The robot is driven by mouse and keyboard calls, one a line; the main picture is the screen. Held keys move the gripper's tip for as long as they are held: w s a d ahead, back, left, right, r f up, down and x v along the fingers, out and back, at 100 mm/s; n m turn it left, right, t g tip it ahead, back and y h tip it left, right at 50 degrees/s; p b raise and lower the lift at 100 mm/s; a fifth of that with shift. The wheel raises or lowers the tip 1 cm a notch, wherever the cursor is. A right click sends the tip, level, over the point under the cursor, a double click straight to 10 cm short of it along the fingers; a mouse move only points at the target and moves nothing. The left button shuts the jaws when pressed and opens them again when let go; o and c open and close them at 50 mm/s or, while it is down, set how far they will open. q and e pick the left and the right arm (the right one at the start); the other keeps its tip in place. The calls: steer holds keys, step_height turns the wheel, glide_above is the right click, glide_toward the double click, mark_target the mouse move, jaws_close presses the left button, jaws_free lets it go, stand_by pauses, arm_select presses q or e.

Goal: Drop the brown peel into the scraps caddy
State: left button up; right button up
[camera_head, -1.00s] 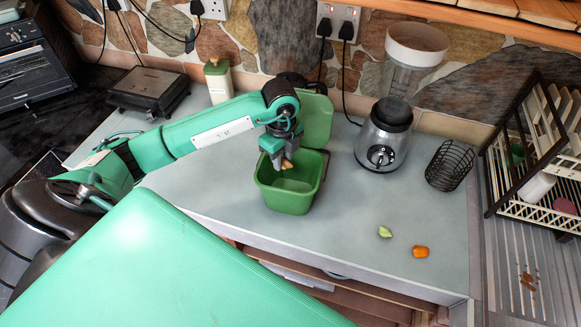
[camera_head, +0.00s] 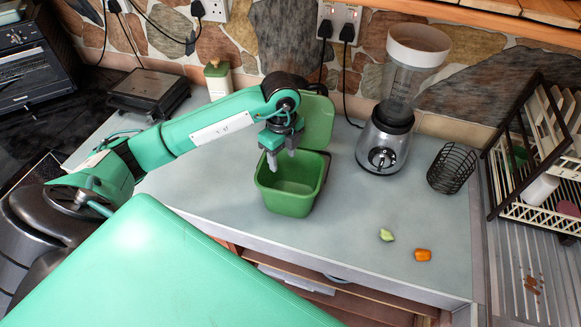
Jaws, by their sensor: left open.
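The green scraps caddy (camera_head: 289,200) stands on the grey worktop, its lid (camera_head: 318,120) raised at the back. My left gripper (camera_head: 281,159) is above the caddy's back left part, pointing down, open with nothing between its fingers. The brown peel does not show now. The caddy's floor is partly hidden by its front wall. My right gripper is not in view.
A pale green scrap (camera_head: 386,235) and an orange piece (camera_head: 422,255) lie on the worktop (camera_head: 350,210) at the front right. A blender (camera_head: 384,140) and a black wire basket (camera_head: 451,168) stand right of the caddy. A dish rack (camera_head: 545,160) is far right.

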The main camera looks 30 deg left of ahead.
arm_select(q)
step_height(320, 180, up, 12)
steer(key=b, duration=0.2)
steer(key=shift+f, duration=0.25)
stand_by(0.4)
